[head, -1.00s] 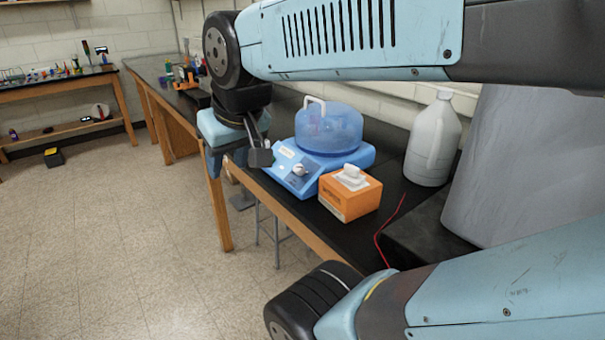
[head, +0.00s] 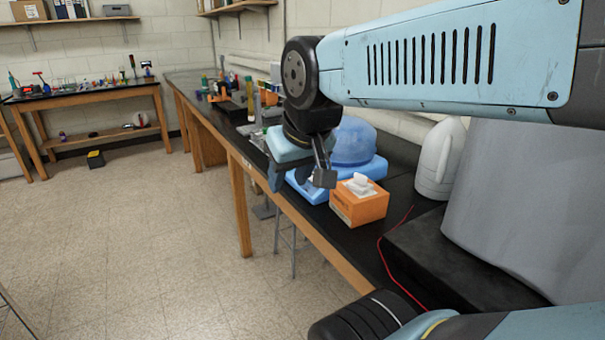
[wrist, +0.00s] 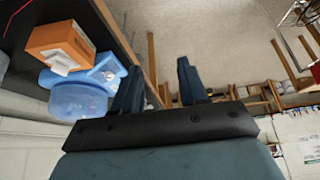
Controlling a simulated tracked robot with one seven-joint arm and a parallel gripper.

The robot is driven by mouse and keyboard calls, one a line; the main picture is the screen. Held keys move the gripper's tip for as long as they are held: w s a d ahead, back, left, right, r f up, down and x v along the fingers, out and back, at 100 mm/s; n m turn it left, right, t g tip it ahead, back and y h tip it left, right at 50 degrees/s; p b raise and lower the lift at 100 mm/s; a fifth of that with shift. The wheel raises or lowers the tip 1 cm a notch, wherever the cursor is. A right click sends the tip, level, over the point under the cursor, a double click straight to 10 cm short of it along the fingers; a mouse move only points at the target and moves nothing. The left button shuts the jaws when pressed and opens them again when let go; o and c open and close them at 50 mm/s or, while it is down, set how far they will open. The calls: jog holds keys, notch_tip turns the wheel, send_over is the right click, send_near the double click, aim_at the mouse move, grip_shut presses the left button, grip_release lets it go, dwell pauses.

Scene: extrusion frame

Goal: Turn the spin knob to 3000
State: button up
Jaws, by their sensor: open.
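The blue spin device (head: 366,172) with a domed translucent lid stands on the black bench top, partly hidden behind my gripper in the head view. In the wrist view the device (wrist: 80,98) lies left of my fingers, apart from them. Its pale round knob (wrist: 108,75) shows on the front panel there, small; its setting cannot be read. In the head view the knob is mostly hidden. My gripper (wrist: 160,83) is open and empty, its two dark fingers spread apart. In the head view my gripper (head: 287,178) hangs pointing down at the bench's front edge.
An orange tissue box (head: 358,204) stands right beside the device. A white jug (head: 438,160) and a large grey container (head: 505,190) stand further right. A red cord (head: 382,262) lies on the bench (head: 400,190). Bottles stand behind along the bench. Open floor lies to the left.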

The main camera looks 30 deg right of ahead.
jog(key=shift+w+d, duration=0.1)
jog(key=shift+d, duration=0.1)
jog(key=shift+o, duration=1.3)
jog(key=shift+w+d+r, duration=0.15)
jog(key=shift+w, duration=0.1)
jog(key=w+d+f+n+g+h, duration=0.2)
jog(key=w+d+n, duration=0.3)
jog(key=w+n, duration=0.3)
jog(key=w+d+f+n+g+h, duration=0.1)
jog(key=w+d+n+g, duration=0.1)
jog(key=w+d+n, duration=0.5)
jog(key=w+d+f+n+g+h, duration=0.2)
jog(key=w+n, duration=0.4)
jog(key=w, duration=0.5)
jog(key=x, duration=1.3)
jog(key=shift+s+f, duration=0.15)
jog(key=shift+s, duration=0.15)
